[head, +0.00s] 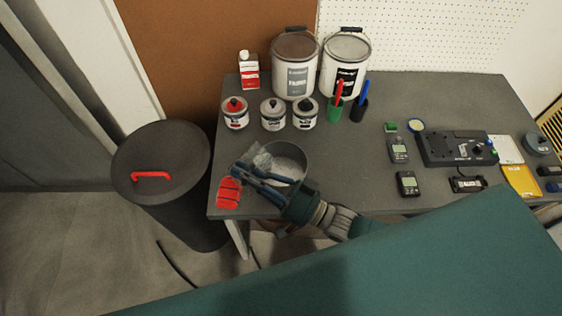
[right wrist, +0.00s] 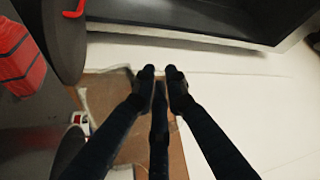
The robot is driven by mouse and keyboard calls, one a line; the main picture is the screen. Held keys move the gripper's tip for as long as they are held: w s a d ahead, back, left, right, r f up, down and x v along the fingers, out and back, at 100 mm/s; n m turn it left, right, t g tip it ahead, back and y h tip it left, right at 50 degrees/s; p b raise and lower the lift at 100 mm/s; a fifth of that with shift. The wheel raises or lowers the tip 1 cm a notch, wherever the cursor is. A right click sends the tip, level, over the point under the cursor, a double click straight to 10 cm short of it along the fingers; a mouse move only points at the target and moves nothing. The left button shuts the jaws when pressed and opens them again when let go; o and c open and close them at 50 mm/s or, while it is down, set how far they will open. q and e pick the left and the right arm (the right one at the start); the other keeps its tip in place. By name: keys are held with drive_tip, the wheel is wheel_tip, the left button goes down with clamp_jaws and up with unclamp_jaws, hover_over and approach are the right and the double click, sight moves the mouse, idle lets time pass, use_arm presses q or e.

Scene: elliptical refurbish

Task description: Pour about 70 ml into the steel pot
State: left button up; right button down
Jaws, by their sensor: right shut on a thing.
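The steel pot (head: 302,150) stands near the front left of the grey table. It is round and open, with a speckled grey inside. My right gripper (head: 240,170) reaches over the pot's left side from the lower right and is shut. A clear, glassy vessel (head: 262,158) shows at its fingers, above the pot's left rim; I take this as what it holds. Its shape and contents are hard to make out. In the right wrist view the fingertips (right wrist: 160,75) are close together, and the clear vessel cannot be made out there. My left gripper is not in view.
A red strapped block (head: 229,192) lies at the table's front left corner. Several small tins (head: 273,115) and two large buckets (head: 296,68) stand behind the pot. Pen cups (head: 336,108) and meters (head: 399,150) are to the right. A black bin (head: 160,165) stands left of the table.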

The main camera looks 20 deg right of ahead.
drive_tip(key=shift+w+d+m+t+b, duration=0.1)
drive_tip(key=shift+d+m+t+b, duration=0.45)
drive_tip(key=shift+b, duration=0.3)
idle(0.7)
drive_tip(key=n+p, duration=0.1)
drive_tip(key=p, duration=0.1)
drive_tip(key=a+r+g+p, duration=0.1)
drive_tip(key=p, duration=0.1)
drive_tip(key=shift+a+r+n, duration=0.1)
drive_tip(key=shift+r+n, duration=0.2)
drive_tip(key=shift+n, duration=0.05)
drive_tip(key=shift+s+a+f+n+g+h+p, duration=0.1)
drive_tip(key=shift+a+f+n+g+h+p, duration=0.2)
drive_tip(key=shift+f+n+g, duration=0.2)
drive_tip(key=shift+s+a+f+n+g+h+p, duration=0.1)
drive_tip(key=shift+a+f+n+g+p, duration=0.05)
drive_tip(key=shift+f+n+g+p, duration=0.35)
drive_tip(key=shift+a+f+n, duration=0.1)
drive_tip(key=shift+f+n, duration=0.2)
drive_tip(key=shift+f, duration=0.2)
drive_tip(key=shift+a+r+n+h+p, duration=0.1)
drive_tip(key=shift+a+n+h+p, duration=0.25)
drive_tip(key=shift+p, duration=0.5)
drive_tip(key=shift+n+g, duration=0.25)
drive_tip(key=shift+s+f, duration=0.1)
drive_tip(key=shift+f, duration=0.2)
